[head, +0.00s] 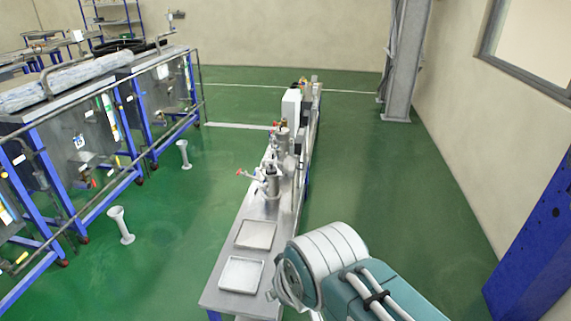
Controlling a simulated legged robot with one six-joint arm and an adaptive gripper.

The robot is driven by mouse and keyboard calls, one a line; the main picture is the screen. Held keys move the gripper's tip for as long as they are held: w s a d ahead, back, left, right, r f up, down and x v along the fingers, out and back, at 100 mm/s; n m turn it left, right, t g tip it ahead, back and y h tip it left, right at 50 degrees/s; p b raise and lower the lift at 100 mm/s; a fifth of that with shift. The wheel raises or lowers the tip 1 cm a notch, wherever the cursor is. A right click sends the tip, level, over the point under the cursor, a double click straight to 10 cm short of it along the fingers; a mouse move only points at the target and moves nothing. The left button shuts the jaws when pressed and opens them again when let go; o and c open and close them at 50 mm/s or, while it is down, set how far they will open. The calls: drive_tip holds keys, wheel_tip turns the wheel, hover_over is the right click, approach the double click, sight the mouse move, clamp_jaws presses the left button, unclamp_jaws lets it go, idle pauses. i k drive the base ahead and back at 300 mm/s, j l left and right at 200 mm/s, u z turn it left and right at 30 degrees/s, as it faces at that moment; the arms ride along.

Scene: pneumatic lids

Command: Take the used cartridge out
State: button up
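A steel filter-like housing (271,183) with a side pipe and a small red handle stands on the long metal bench. A second similar housing (283,142) stands just behind it. No cartridge can be made out; any inside the housings is hidden. Two shallow, empty-looking metal trays lie on the near end of the bench: a near tray (241,274) and a far tray (256,235). My arm, white and teal, reaches in from the lower right beside the bench end. My gripper cannot be made out in this view.
The narrow bench (222,294) runs away from me, with a white box (291,108) farther along. White floor stands (120,225) and blue-framed tanks (75,145) are at left. A blue panel (535,240) and wall are at right. Green floor (375,175) is clear right of the bench.

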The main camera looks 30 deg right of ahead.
sight(271, 170)
drive_tip(key=i+l+u, duration=0.1)
drive_tip(key=l, duration=0.5)
drive_tip(key=l+u, duration=0.1)
drive_tip(key=l, duration=0.45)
drive_tip(key=l+z, duration=0.2)
drive_tip(key=l, duration=0.2)
drive_tip(key=i+l+z, duration=0.2)
drive_tip(key=l, duration=0.15)
drive_tip(key=i+l+u, duration=0.15)
drive_tip(key=u, duration=0.8)
drive_tip(key=i+l+u, duration=0.25)
drive_tip(key=l, duration=0.4)
drive_tip(key=i+l+u, duration=0.25)
drive_tip(key=i+l, duration=0.15)
drive_tip(key=l, duration=0.35)
drive_tip(key=i+l+u, duration=0.15)
drive_tip(key=l, duration=0.2)
drive_tip(key=i+l, duration=0.1)
drive_tip(key=l, duration=0.3)
drive_tip(key=i+l, duration=0.15)
drive_tip(key=l, duration=0.3)
drive_tip(key=i+l, duration=0.1)
drive_tip(key=l, duration=0.3)
